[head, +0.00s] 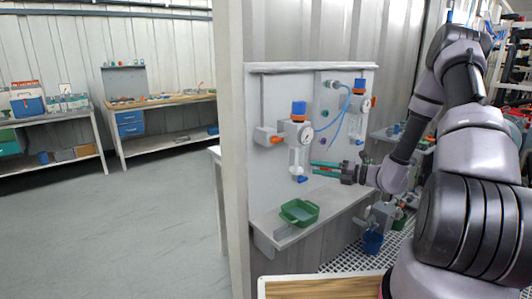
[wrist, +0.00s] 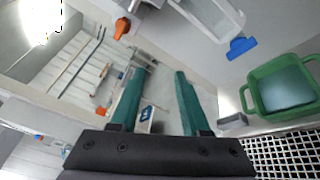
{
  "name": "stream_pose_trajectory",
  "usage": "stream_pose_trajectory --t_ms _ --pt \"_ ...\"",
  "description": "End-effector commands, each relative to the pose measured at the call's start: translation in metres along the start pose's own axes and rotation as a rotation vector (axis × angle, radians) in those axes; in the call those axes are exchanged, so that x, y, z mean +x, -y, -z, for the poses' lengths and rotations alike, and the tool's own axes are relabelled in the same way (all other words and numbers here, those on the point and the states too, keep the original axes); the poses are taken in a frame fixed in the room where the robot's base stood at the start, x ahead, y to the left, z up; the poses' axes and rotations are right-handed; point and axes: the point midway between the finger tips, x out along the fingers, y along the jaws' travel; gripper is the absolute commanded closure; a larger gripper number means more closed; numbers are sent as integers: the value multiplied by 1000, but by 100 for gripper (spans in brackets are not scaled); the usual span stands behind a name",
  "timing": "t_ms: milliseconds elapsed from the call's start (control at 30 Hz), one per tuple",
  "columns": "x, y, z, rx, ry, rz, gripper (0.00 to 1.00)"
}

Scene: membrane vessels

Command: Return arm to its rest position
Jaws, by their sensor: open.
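My arm reaches from the right side of the head view toward the wall panel, with the elbow high. My gripper (head: 312,168) points left, in front of the panel and near the clear vessel (head: 299,158) under the gauge. In the wrist view the two green fingers of my gripper (wrist: 160,80) are apart with nothing held between them. I cannot tell from the head view how far the fingertips are from the vessel.
A white panel (head: 270,100) carries gauges, blue-capped fittings and blue tubing. A green tray (head: 299,212) sits on its shelf, also seen in the wrist view (wrist: 284,84). Workbenches stand far left; the floor (head: 130,230) between is clear.

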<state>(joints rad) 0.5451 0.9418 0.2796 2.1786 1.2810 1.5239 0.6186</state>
Motion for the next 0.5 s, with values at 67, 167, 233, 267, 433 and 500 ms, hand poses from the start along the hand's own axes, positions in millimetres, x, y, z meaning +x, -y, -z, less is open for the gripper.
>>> stream_pose_trajectory --t_ms 67,167,233,267,433,500 --pt "4 -37 1 -165 -115 -14 54" --pt "3 -77 9 -368 -254 -31 54" --pt "0 -102 15 -511 -348 -43 54" --pt "-1 -113 18 -574 -389 -48 54" --pt "-17 -167 34 -923 -606 -79 54" --pt "-26 -186 40 -1067 -691 -90 54"
